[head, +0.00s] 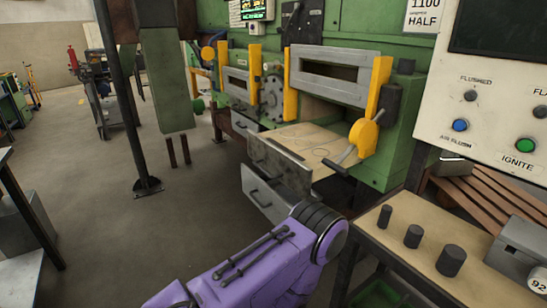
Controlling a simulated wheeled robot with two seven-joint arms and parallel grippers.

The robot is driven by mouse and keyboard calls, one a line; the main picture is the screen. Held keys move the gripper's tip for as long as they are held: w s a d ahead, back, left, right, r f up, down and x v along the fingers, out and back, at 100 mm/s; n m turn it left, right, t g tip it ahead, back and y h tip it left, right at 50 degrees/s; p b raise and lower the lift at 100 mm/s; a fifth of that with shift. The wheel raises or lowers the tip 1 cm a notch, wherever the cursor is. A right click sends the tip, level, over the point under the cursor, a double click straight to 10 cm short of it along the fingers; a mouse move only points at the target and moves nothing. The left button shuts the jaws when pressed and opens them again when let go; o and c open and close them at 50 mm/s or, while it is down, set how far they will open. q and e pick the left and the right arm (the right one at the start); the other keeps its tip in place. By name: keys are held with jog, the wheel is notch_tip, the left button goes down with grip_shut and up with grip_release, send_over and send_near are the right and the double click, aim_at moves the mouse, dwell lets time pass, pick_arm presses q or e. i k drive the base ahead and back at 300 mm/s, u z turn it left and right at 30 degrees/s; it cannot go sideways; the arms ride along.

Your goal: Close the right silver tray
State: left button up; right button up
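At the green furnace, a silver tray (279,166) under the right-hand door is pulled out toward me. Its grey front has a dark bar handle on the left part. A second silver drawer (268,196) sits just below it, also standing out, with its own bar handle; my arm covers its lower right. I cannot tell for sure which of these two is the right silver tray. A smaller silver drawer (244,124) is under the left-hand door. A purple arm of mine crosses the bottom centre in front of the drawers. Neither gripper shows.
A worktable (405,222) with several dark billets stands at the right, close to my arm. A control panel (505,115) is above it. A yellow lever (362,137) juts out by the right door. A dark post (131,120) stands left; the floor (175,220) between is clear.

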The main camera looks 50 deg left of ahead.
aim_at(294, 154)
jog(key=u, duration=1.4)
jog(key=i, duration=0.7)
jog(key=z, duration=0.35)
